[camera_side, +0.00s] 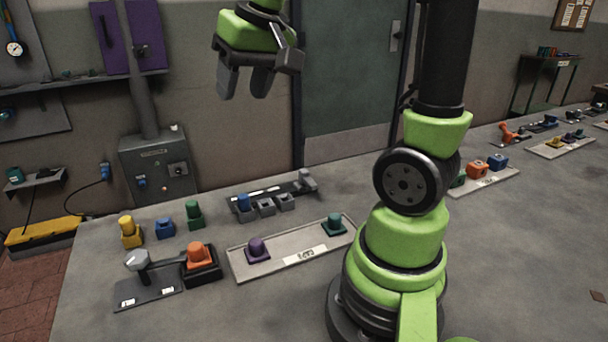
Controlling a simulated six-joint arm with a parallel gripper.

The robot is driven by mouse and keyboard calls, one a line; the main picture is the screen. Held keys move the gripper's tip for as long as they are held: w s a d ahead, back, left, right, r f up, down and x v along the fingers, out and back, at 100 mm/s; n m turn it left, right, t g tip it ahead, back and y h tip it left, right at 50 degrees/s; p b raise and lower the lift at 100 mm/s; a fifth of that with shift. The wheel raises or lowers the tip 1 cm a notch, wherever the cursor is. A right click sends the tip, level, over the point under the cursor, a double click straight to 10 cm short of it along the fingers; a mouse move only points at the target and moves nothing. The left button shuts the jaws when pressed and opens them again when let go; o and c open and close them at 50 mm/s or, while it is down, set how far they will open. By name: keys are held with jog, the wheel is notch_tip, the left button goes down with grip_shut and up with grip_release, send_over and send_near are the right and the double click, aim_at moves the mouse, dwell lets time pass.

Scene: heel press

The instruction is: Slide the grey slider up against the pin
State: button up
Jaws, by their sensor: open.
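My gripper (245,84) hangs high above the back of the bench, empty, with its two dark fingers apart. Well below it, a dark rail fixture (270,190) lies on the bench. A blue piece (244,202) stands at its left end, with grey blocks (265,206) (285,200) along its front. A lighter grey upright part (307,180) stands at its right end. I cannot tell surely which grey part is the slider or which is the pin.
A lever press (137,262) with an orange piece (197,254) in a black holder stands front left. A pale tray (280,268) holds purple and teal pieces. Yellow, blue and green pieces (165,228) stand back left.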

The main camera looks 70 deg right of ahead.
jog(key=w+d+f+m+g, duration=0.25)
jog(key=d+f, duration=0.45)
jog(key=d, duration=0.5)
jog(key=g, duration=0.2)
send_over(303, 170)
jog(key=shift+m, duration=0.25)
notch_tip(303, 170, down, 12)
jog(key=shift+s+r, duration=0.1)
jog(key=shift+s, duration=0.05)
notch_tip(303, 170, down, 10)
jog(key=shift+r, duration=0.1)
jog(key=shift+c, duration=0.2)
grip_shut()
